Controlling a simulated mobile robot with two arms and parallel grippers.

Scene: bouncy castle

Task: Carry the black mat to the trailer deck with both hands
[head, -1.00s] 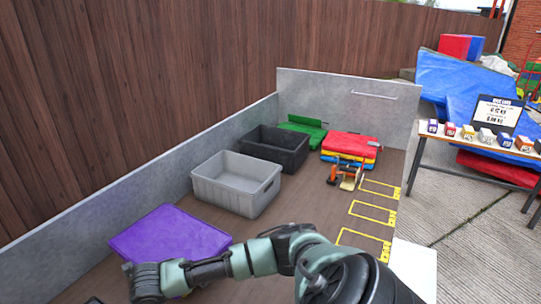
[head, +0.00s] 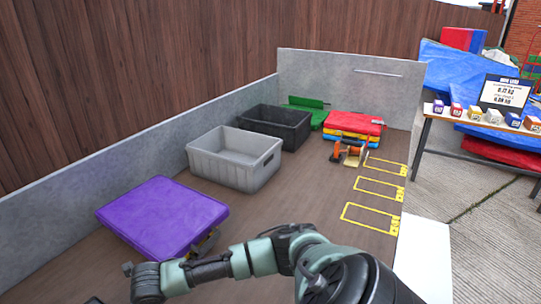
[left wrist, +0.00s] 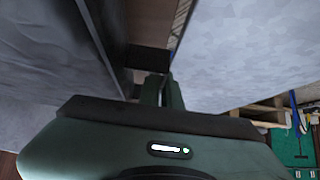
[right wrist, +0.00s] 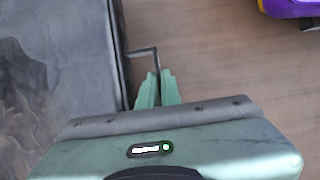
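The black mat (right wrist: 65,70) fills the left of the right wrist view. A dark surface that looks like the same mat (left wrist: 50,50) fills the left of the left wrist view. My right gripper (right wrist: 158,85) is closed on a bent dark handle on the mat's side. My left gripper (left wrist: 162,88) has its fingers close together at a dark handle-like block (left wrist: 148,60). The head view shows my right arm reaching to the lower left, with the mat almost wholly out of frame. The brown trailer deck (head: 290,205) lies beyond, and under my right gripper.
On the deck are a purple mat (head: 160,212), a grey crate (head: 222,165), a black crate (head: 268,135), a red, yellow and blue stack (head: 352,125) and an orange ratchet (head: 352,152). Grey walls (head: 345,90) border it. Yellow outlines (head: 372,218) mark bare deck at right.

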